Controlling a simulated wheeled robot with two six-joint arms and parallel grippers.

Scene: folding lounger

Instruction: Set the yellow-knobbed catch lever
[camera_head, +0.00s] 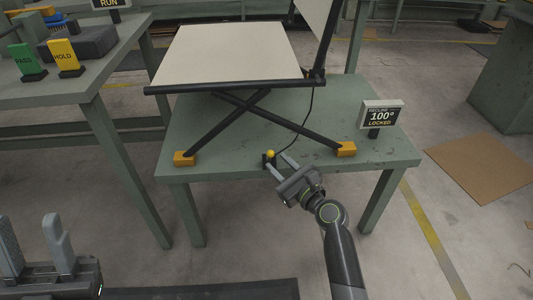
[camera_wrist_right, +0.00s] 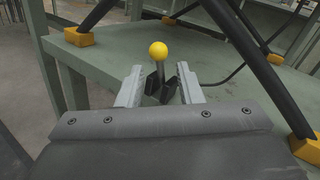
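The catch lever's yellow knob (camera_head: 270,154) stands at the front edge of the green table, below the crossed legs of the lounger (camera_head: 228,52). In the right wrist view the yellow knob (camera_wrist_right: 158,50) tops a short dark stem on a black bracket (camera_wrist_right: 162,88). My right gripper (camera_head: 279,162) is open, its two fingers on either side of the lever. In the right wrist view a gap shows between the fingers (camera_wrist_right: 159,88) and the stem, and the knob appears above the fingertips. My left gripper (camera_head: 38,240) is open and empty at the lower left, away from the table.
A sign (camera_head: 382,114) on the green table (camera_head: 205,125) reads "RECLINE 100° LOCKED". Yellow feet (camera_head: 185,158) hold the lounger's dark legs. A side table at left bears a green PASS block (camera_head: 27,60) and a yellow HOLD block (camera_head: 66,56). A dark cable runs behind the lever.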

